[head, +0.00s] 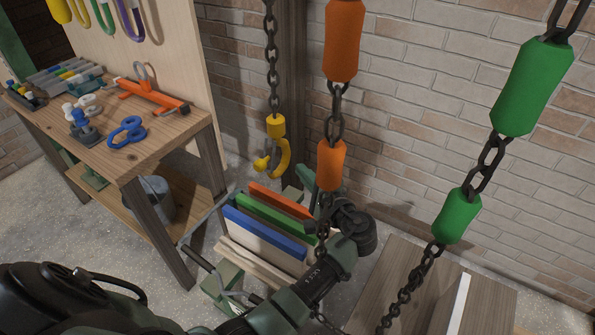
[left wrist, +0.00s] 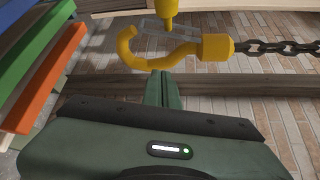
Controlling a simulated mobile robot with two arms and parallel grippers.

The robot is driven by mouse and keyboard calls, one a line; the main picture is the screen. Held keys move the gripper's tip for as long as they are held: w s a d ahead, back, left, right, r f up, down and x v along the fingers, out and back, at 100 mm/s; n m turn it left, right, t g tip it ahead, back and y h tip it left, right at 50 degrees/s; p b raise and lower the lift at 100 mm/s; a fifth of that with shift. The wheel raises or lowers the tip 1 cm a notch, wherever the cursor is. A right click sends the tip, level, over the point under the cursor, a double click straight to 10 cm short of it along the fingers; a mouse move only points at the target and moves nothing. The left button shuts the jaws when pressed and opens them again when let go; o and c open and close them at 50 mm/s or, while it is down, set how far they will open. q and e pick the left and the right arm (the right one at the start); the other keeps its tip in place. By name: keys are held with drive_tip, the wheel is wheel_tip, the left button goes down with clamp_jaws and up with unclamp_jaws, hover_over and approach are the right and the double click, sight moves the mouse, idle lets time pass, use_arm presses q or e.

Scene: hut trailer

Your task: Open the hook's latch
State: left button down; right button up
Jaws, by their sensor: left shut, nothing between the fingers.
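The yellow hook (head: 286,157) hangs from a dark chain by a yellow collar (head: 276,127), near a wooden post. In the left wrist view the hook (left wrist: 128,45) lies sideways across the top, with its collar (left wrist: 218,47) and chain to the right. A thin grey piece (left wrist: 168,33), which looks like the latch, lies by the hook's mouth; I cannot tell its exact position. My left gripper (head: 303,172) is right of the hook; its shut, empty fingers (left wrist: 163,76) point toward the hook's curve. I cannot tell whether they touch it. My right gripper is not in view.
Chains with orange blocks (head: 342,40) and green blocks (head: 533,87) hang in front, close to my left arm. Orange, green and blue boards (head: 262,235) stand below the hook. A workbench (head: 165,150) with tools is at left, a brick wall (head: 440,110) behind.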

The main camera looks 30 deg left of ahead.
sight(266, 158)
use_arm(q)
drive_tip(key=p+x, duration=0.1)
drive_tip(key=x, duration=0.8)
drive_tip(key=s, duration=0.1)
drive_tip(key=s+p, duration=0.1)
drive_tip(key=s+r+p, duration=0.1)
drive_tip(key=s, duration=0.1)
drive_tip(key=shift+a, duration=0.35)
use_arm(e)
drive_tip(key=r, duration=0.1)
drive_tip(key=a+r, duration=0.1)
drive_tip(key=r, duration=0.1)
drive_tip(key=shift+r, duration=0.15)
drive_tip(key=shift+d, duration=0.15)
use_arm(q)
drive_tip(key=shift+w+f, duration=0.1)
drive_tip(key=shift+w, duration=0.05)
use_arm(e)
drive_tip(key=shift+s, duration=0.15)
